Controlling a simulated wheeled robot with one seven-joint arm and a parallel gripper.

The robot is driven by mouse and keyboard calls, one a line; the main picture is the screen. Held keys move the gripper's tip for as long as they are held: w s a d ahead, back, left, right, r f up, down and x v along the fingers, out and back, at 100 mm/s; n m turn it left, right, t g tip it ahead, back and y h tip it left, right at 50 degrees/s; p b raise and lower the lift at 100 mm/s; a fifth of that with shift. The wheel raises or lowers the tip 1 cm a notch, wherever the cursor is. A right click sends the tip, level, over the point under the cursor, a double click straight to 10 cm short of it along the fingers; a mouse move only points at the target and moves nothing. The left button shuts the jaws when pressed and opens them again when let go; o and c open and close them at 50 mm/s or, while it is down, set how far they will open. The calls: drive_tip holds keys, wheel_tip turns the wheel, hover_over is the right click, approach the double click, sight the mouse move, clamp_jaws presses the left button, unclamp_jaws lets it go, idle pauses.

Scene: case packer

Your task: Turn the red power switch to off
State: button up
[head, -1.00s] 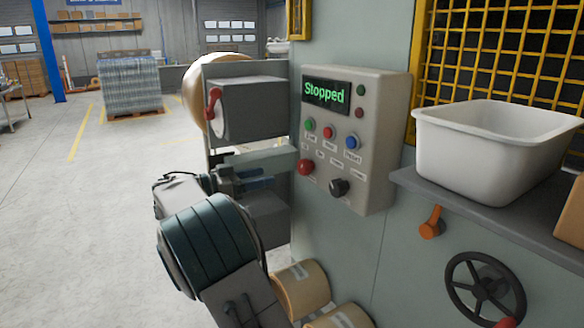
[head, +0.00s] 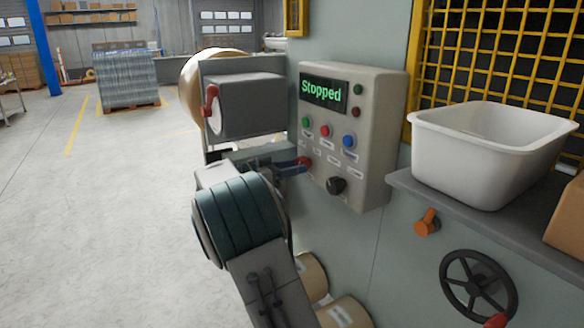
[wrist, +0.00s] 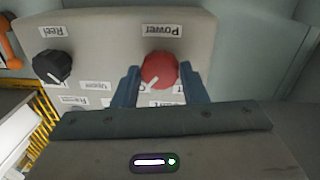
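The red power switch (wrist: 159,70) is a round knob with a pale pointer mark, on the grey control panel (wrist: 205,35). In the wrist view the "Power" label beside it appears upside down. My gripper (wrist: 160,85) has its two blue fingers on either side of the knob, with the knob between them; I cannot tell whether they touch it. In the head view my gripper (head: 300,166) reaches the panel's lower left, and the red switch (head: 305,161) is partly hidden by the fingers. The panel display (head: 324,91) reads "Stopped".
A black knob (head: 336,185) sits right of the red switch. Green (head: 306,122), red (head: 327,130) and blue (head: 349,141) buttons are above. A grey box with a red lever (head: 211,101) stands left of the panel. A white bin (head: 490,160) rests on a shelf at right.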

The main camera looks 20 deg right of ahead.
drive_tip(key=c, duration=0.4)
drive_tip(key=n+b, duration=0.1)
drive_tip(key=n, duration=0.7)
drive_tip(key=n+t+b, duration=0.1)
drive_tip(key=n, duration=0.7)
drive_tip(key=shift+s+n+h+b, duration=0.15)
drive_tip(key=shift+n+h+b, duration=0.15)
drive_tip(key=shift+h, duration=0.1)
idle(0.4)
drive_tip(key=o, duration=1)
drive_tip(key=shift+c, duration=0.2)
